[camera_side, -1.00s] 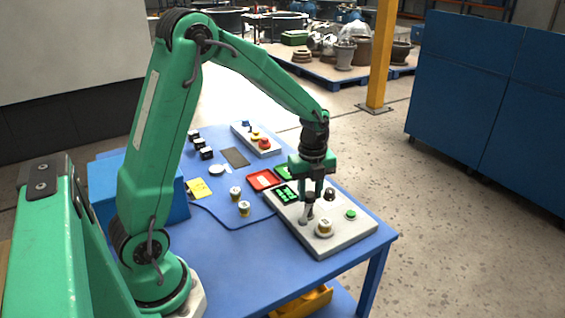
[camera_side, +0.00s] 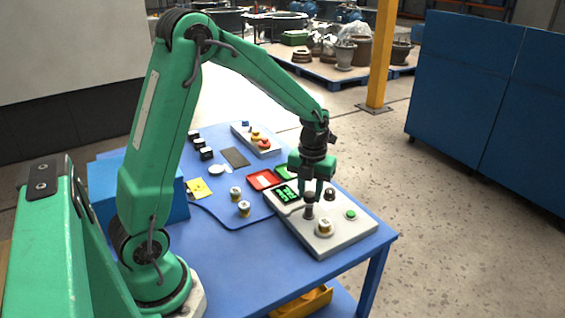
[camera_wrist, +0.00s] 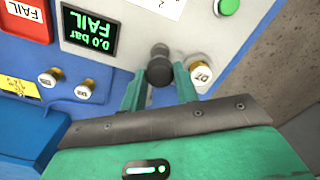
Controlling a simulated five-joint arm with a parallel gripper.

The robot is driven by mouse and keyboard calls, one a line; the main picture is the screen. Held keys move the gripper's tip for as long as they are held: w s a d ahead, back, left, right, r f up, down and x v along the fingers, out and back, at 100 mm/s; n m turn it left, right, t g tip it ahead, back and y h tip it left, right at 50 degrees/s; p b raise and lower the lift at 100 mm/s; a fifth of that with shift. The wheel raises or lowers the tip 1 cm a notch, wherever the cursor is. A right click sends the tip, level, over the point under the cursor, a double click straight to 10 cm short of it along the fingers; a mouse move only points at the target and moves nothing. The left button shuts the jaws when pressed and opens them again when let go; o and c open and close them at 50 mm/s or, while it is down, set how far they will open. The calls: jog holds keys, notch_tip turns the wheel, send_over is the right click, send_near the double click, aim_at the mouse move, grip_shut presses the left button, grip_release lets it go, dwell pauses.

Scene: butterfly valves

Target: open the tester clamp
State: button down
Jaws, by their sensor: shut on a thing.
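The tester (camera_side: 345,238) is a pale grey box at the right end of the blue table. Its clamp lever (camera_side: 309,211) has a dark round knob, which the wrist view shows between the fingers (camera_wrist: 158,70). My gripper (camera_side: 311,193) is over the lever, shut on its knob. A brass valve with a white top (camera_side: 325,228) sits on the tester beside the lever, and it also shows in the wrist view (camera_wrist: 202,74). The tester's display (camera_wrist: 90,32) shows 0.0 bar and FAIL in green. The lever's lower part is partly hidden.
Two brass valves (camera_side: 235,193) (camera_side: 244,208) stand on the blue mat left of the tester. A red tray (camera_side: 263,180) and a green tray (camera_side: 285,172) lie behind it. A green button (camera_side: 351,214) and a dark dome (camera_side: 330,194) are on the tester.

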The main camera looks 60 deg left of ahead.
aim_at(310, 194)
dwell(0.4)
jog(key=c, duration=1.1)
grip_release()
jog(key=shift+o, duration=0.2)
jog(key=shift+r, duration=3.95)
